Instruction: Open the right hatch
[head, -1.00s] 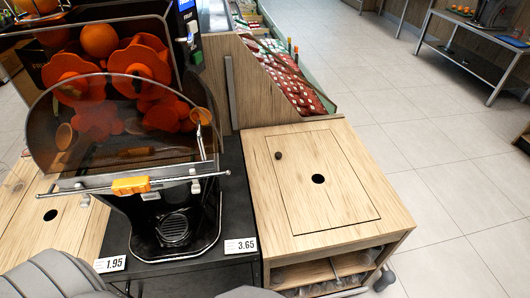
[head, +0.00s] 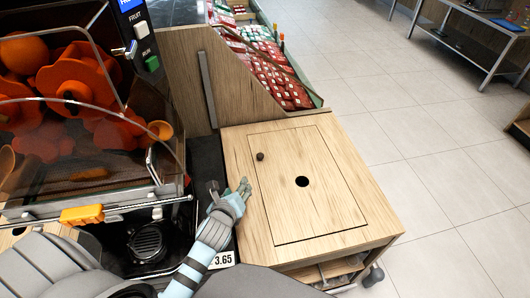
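The right hatch is a square wooden lid (head: 325,200), lying flat and closed in the top of the wooden cabinet (head: 375,215) in the head view. It has a small dark round knob (head: 260,156) near its far left corner and a dark round hole (head: 302,181) near its middle.
The orange juicer (head: 85,130) with its clear cover and an orange handle (head: 82,215) stands at the left. A price tag (head: 222,260) sits by my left arm. A slanted wooden bin with red packets (head: 270,70) stands behind the cabinet. Open tiled floor lies at the right.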

